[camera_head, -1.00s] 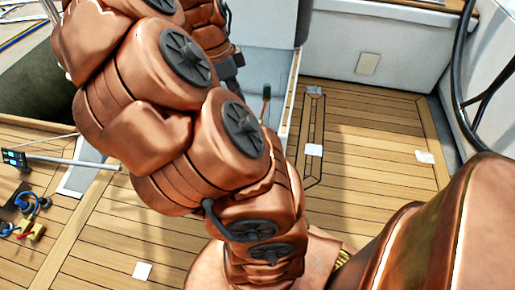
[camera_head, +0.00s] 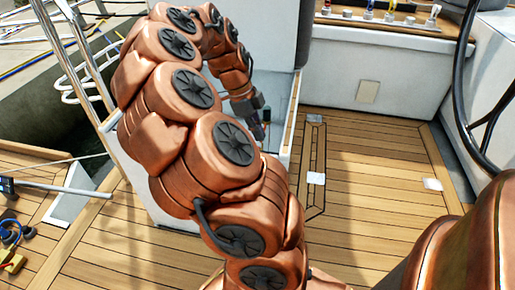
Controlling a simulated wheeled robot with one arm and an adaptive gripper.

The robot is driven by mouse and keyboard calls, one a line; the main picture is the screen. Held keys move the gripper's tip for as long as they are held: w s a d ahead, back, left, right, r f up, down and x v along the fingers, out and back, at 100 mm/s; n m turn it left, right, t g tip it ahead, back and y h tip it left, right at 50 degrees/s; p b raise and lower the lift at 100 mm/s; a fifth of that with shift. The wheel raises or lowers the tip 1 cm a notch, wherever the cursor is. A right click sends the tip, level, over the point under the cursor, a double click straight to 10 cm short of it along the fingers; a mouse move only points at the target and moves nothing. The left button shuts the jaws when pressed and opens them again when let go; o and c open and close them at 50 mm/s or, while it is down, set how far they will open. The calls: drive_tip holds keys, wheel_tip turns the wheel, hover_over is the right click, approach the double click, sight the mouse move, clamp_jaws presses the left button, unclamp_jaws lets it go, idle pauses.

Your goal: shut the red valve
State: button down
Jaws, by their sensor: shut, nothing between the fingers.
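My gripper (camera_head: 257,130) is small, dark and shut at the end of my copper arm, beside the white cockpit wall and low over the edge of the recess there. Nothing shows between its fingers. A row of small chrome fittings with coloured parts (camera_head: 370,10) runs along the wooden ledge at the top, far to the right of my gripper. One of them looks reddish, but it is too small to tell whether it is the red valve. No red valve shows clearly; my arm hides much of the middle.
Blue and yellow fittings (camera_head: 15,240) lie at the left edge on the deck. A dark steering wheel (camera_head: 462,80) stands at the right. The teak floor (camera_head: 370,190) between is clear, with small white squares on it.

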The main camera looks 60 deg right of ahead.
wheel_tip(320, 180, down, 11)
drive_tip(key=b, duration=0.5)
drive_tip(key=shift+w+r, duration=0.15)
drive_tip(key=shift+w, duration=0.05)
drive_tip(key=shift+a+r+p, duration=0.1)
drive_tip(key=shift+p, duration=0.2)
idle(0.3)
